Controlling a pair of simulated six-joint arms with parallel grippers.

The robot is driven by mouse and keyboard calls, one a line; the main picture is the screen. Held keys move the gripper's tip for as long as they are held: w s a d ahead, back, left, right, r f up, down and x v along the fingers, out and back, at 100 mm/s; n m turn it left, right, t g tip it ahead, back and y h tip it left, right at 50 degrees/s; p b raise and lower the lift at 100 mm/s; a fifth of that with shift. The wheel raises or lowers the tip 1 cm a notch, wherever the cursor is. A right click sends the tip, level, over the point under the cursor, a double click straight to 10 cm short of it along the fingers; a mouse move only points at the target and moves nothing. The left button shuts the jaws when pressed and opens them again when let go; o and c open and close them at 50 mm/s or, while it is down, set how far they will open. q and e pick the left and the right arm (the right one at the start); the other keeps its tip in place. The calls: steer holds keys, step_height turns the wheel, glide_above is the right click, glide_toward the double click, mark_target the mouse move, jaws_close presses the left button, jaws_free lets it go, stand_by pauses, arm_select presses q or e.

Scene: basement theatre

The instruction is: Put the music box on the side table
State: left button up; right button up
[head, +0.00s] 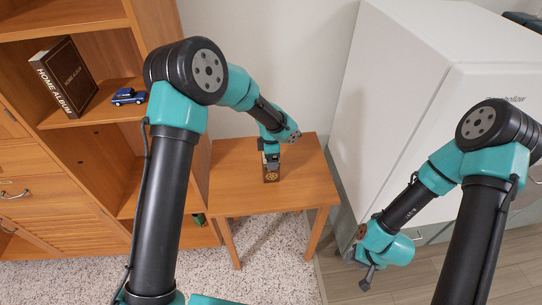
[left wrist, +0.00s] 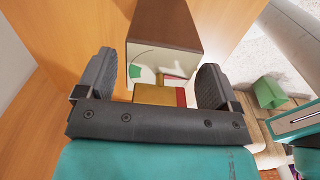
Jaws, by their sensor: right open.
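The music box (head: 271,174) is a small dark brown box with a gold emblem, standing on the wooden side table (head: 232,191). In the left wrist view the music box (left wrist: 165,28) shows its brown side, a pale inner face and a gold part. My left gripper (head: 271,157) is just above and behind it in the head view. Its fingers (left wrist: 163,84) are spread, with the gold part between them and gaps at the sides. My right gripper (head: 368,274) hangs open and empty over the floor at the right.
A wooden shelf unit (head: 90,116) at the left holds a Home Album book (head: 64,80) and a blue toy car (head: 128,96). A white fridge-like cabinet (head: 410,80) stands right of the table. The table top around the music box is clear.

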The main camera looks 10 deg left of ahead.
arm_select(q)
steer(key=shift+o, duration=0.3)
steer(key=shift+r, duration=0.1)
step_height(320, 180, up, 12)
steer(key=shift+r, duration=0.1)
stand_by(0.4)
